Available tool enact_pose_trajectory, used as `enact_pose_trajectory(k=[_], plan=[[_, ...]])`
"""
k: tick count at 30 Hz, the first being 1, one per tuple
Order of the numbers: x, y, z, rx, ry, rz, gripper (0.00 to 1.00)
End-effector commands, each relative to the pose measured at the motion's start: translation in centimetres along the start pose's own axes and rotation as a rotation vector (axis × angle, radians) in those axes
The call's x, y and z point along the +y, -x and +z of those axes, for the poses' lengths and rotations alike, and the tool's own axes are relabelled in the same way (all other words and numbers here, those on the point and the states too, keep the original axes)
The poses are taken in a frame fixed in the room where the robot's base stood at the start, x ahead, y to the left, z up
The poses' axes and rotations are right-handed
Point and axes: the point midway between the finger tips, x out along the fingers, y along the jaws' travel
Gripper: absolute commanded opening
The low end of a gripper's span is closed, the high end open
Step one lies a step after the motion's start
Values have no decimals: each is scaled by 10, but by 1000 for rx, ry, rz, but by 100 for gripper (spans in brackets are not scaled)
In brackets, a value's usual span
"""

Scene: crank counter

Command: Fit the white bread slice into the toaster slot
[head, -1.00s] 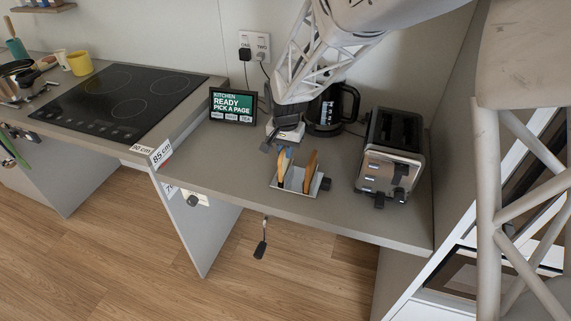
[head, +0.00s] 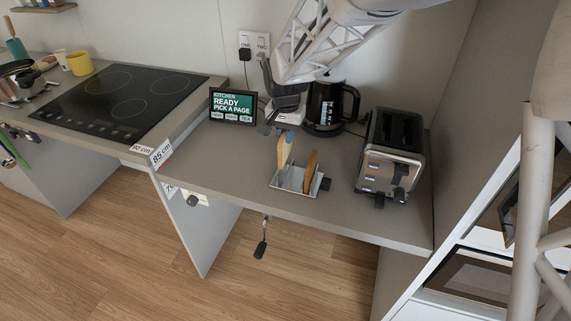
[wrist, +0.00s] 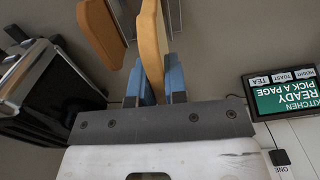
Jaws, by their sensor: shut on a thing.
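The pale bread slice (head: 283,151) is upright above the left part of the metal rack (head: 291,186). My gripper (head: 284,134) is shut on its upper part; the blue fingers hold it on both sides in the wrist view (wrist: 153,78). I cannot tell whether its lower edge is fully clear of the rack. A browner slice (head: 310,171) stands in the rack to the right; it also shows in the wrist view (wrist: 100,30). The toaster (head: 390,170) stands further right, its two dark top slots showing no bread.
A black kettle (head: 324,104) stands behind the rack, near my arm. A small display (head: 233,106) stands at the left, beyond it a black cooktop (head: 125,98). Between rack and toaster there is a strip of clear counter (head: 343,165). A side panel closes off the right.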

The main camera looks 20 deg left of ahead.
Motion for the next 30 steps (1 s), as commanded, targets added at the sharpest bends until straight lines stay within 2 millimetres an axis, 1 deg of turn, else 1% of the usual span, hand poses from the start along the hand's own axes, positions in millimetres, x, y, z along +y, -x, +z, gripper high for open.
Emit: enact_pose_trajectory(k=[3,7,21,26,30], plan=[[0,7,0,1,0,-1,0],[0,11,0,0,0,0,0],[-2,12,-1,0,9,0,0],[-14,18,-9,1,62,-1,0],[-36,27,-20,0,161,0,0]])
